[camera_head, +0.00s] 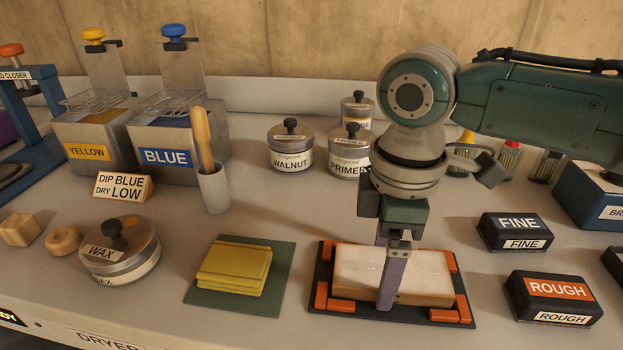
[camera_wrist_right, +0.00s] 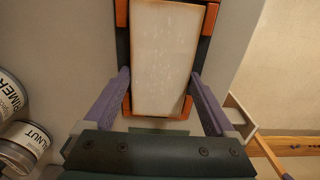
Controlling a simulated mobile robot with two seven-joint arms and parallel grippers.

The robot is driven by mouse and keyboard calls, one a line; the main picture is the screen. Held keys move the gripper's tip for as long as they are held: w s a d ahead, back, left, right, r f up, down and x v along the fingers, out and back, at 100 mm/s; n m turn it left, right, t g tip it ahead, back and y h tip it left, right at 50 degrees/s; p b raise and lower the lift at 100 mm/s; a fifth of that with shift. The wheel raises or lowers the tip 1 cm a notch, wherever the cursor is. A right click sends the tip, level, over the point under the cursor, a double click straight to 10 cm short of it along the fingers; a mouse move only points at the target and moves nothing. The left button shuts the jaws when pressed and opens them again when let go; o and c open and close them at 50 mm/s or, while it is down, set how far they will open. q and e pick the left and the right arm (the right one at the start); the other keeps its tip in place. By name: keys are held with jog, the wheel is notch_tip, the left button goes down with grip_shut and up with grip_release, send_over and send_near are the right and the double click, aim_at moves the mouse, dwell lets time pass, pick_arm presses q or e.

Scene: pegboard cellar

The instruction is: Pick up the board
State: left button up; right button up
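The board (camera_head: 350,268) is a pale, whitish block with a light-brown edge, lying flat in a black holder (camera_head: 321,298) with orange corner pieces. It also shows in the right wrist view (camera_wrist_right: 167,60). My right gripper (camera_head: 386,270) points down over the board, one purple finger on its near long side and the other on its far side. In the right wrist view the two fingers (camera_wrist_right: 160,82) stand apart along the board's sides, open, with a narrow gap visible. The far fingertip is hidden behind the board in the head view. My left gripper is not in view.
Sanding blocks labelled FINE (camera_head: 515,232) and ROUGH (camera_head: 553,298) lie right of the holder. A yellow folded cloth (camera_head: 235,266) on a green mat lies left. WALNUT (camera_head: 291,150) and PRIMER (camera_head: 349,155) tins stand behind. A WAX tin (camera_head: 121,248) is further left.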

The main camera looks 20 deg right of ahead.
jog(key=c, duration=0.9)
jog(key=shift+c, duration=0.3)
jog(key=shift+r, duration=0.15)
